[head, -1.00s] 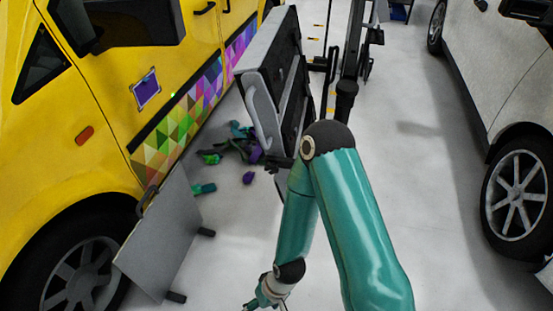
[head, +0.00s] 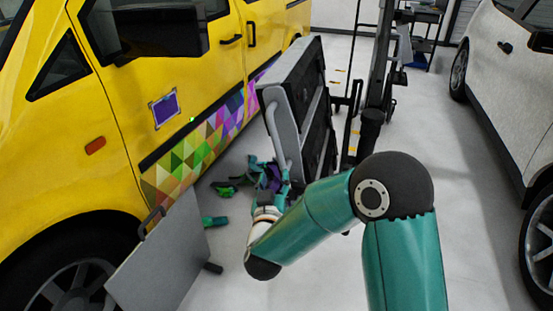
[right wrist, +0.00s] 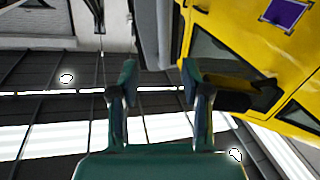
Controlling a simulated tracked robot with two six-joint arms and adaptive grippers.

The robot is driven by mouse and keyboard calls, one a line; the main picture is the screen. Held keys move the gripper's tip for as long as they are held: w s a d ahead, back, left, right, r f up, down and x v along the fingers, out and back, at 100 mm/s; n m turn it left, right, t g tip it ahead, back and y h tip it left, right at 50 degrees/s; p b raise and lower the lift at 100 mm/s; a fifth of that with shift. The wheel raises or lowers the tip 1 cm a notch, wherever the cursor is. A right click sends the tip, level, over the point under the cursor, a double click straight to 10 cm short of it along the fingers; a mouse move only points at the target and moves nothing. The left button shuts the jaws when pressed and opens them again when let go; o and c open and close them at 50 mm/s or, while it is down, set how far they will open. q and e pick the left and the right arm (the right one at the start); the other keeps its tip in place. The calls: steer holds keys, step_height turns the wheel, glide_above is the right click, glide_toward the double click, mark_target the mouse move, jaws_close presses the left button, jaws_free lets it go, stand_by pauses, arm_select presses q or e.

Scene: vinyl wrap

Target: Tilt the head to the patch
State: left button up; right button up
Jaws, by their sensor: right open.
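The purple patch (head: 165,110) with a pale frame is on the yellow van's door; it also shows at the top right of the right wrist view (right wrist: 286,13). The lamp head (head: 268,92), a grey housing with dark panels, stands upright beside the van. A grey curved handle (head: 277,140) runs down its near side. My right gripper (head: 270,182) is just below the handle's lower end; whether they touch cannot be told. In the right wrist view my right gripper (right wrist: 159,75) has its fingers apart with nothing held between them. My left gripper is not in view.
The yellow van (head: 105,150) fills the left side. A grey board (head: 165,262) stands by its front wheel. A dark stand (head: 372,110) is behind the lamp head. A white car (head: 505,90) is at right, with clear floor between.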

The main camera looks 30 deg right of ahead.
mark_target(276, 146)
steer(key=p+x, duration=0.2)
steer(key=x, duration=1.4)
steer(key=shift+w, duration=0.4)
steer(key=shift+f, duration=0.1)
jaws_close()
steer(key=shift+a, duration=0.1)
